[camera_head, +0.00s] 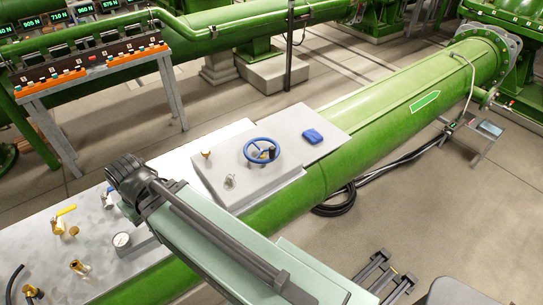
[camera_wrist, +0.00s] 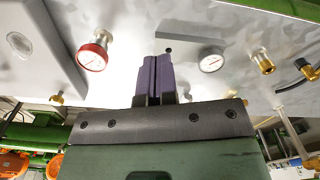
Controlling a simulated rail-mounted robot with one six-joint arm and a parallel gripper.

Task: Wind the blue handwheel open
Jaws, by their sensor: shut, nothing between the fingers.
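The blue handwheel (camera_head: 262,151) stands on a raised light-grey box in the head view, its spokes and hub showing. It does not show in the wrist view. In the wrist view my gripper (camera_wrist: 157,75) has its two purple fingers pressed together with nothing between them. They point toward a pale metal panel (camera_wrist: 130,28) with gauges, apart from the wheel. In the head view my arm crosses the lower middle, left of and below the wheel, and I cannot make out the fingers there.
A red-rimmed gauge (camera_wrist: 92,56) and a plain gauge (camera_wrist: 211,60) flank my fingers. A yellow-handled valve (camera_head: 66,211) stands at the left. A large green pipe (camera_head: 400,110) runs behind.

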